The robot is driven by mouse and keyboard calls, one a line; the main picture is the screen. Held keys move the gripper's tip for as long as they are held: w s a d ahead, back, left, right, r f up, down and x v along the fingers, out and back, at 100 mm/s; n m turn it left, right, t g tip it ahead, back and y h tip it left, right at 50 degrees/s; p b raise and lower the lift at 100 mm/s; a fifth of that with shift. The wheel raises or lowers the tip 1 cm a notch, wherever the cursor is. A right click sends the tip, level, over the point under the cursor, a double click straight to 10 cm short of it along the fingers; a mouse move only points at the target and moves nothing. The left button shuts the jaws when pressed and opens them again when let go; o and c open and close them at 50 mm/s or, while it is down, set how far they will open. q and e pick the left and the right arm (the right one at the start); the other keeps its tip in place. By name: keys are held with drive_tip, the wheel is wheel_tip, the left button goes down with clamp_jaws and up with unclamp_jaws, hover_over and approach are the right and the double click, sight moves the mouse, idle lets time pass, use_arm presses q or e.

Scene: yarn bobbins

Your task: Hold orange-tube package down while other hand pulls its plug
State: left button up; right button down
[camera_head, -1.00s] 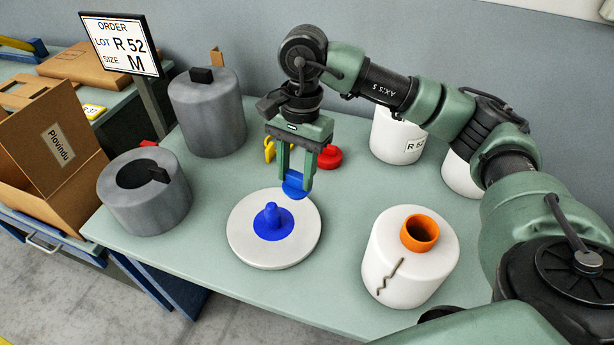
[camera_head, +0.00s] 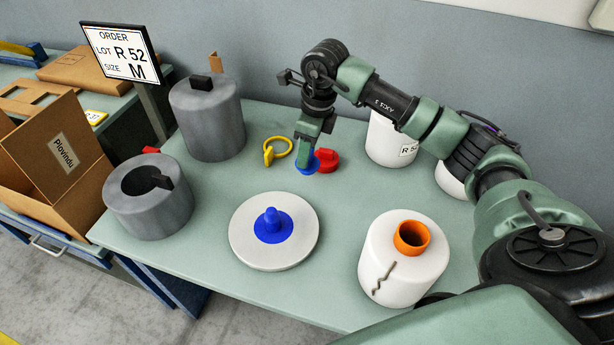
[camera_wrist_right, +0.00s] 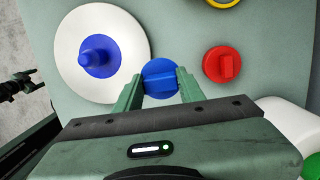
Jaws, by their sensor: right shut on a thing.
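The orange-tube package is a white cylinder (camera_head: 380,275) with an orange tube (camera_head: 411,236) in its top and a dark zigzag mark on its side. The tube's mouth is open and no plug shows in it. My right gripper (camera_head: 305,155) is away from it, at the back middle of the table, shut on a blue plug (camera_wrist_right: 160,78). The plug sits between both fingertips in the right wrist view. It is low beside the red plug (camera_head: 327,160); I cannot tell whether it touches the table. My left gripper is not seen.
A wide white package (camera_head: 245,250) with a blue plug (camera_head: 272,224) lies at front middle. Grey cylinders (camera_head: 215,125) stand at left. A yellow ring piece (camera_head: 278,150) lies near the red plug. White packages (camera_head: 390,140) stand behind my right arm. An open carton (camera_head: 50,175) is far left.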

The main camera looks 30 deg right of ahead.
wheel_tip(320, 180, down, 6)
drive_tip(key=shift+r+p, duration=0.1)
drive_tip(key=shift+p, duration=0.3)
wheel_tip(320, 180, down, 4)
drive_tip(key=shift+r+p, duration=0.1)
drive_tip(key=shift+p, duration=0.3)
drive_tip(key=shift+f, duration=0.3)
drive_tip(key=shift+f, duration=0.1)
drive_tip(key=shift+f+b, duration=0.15)
drive_tip(key=shift+b, duration=0.15)
drive_tip(key=c, duration=0.9)
unclamp_jaws()
drive_tip(key=shift+r, duration=0.25)
